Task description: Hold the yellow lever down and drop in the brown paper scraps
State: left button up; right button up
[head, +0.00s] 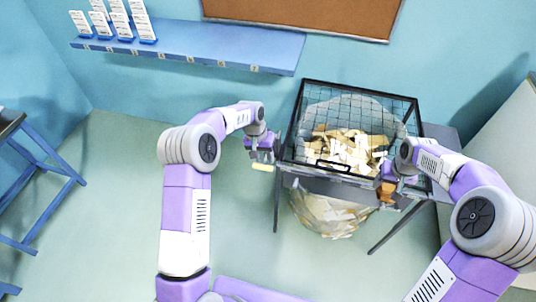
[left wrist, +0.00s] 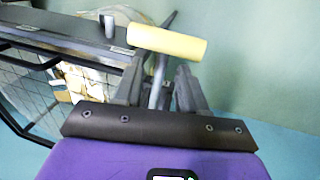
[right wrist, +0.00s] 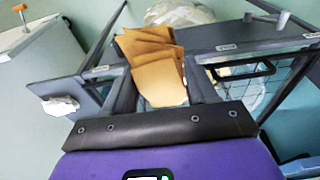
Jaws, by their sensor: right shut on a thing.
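The yellow lever (head: 262,168) sticks out at the left side of the mesh-topped stand (head: 305,172). In the left wrist view its yellow grip (left wrist: 167,41) lies beyond my fingers, with its grey rod between them. My left gripper (head: 262,152) is open around the rod; I cannot tell whether a finger touches it. My right gripper (head: 389,181) is shut on a few brown paper scraps (right wrist: 155,65), fanned out between its fingers. They also show in the head view (head: 387,193), at the stand's front right, outside the mesh.
Pale scraps (head: 345,148) lie behind the mesh, and a clear bag (head: 330,212) with scraps hangs below. A blue shelf (head: 190,45) with white cards is on the wall. A blue-legged table (head: 40,160) stands left, a pale cabinet (head: 500,165) right. Floor left of the stand is clear.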

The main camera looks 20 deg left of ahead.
pick_arm(q)
grip_shut()
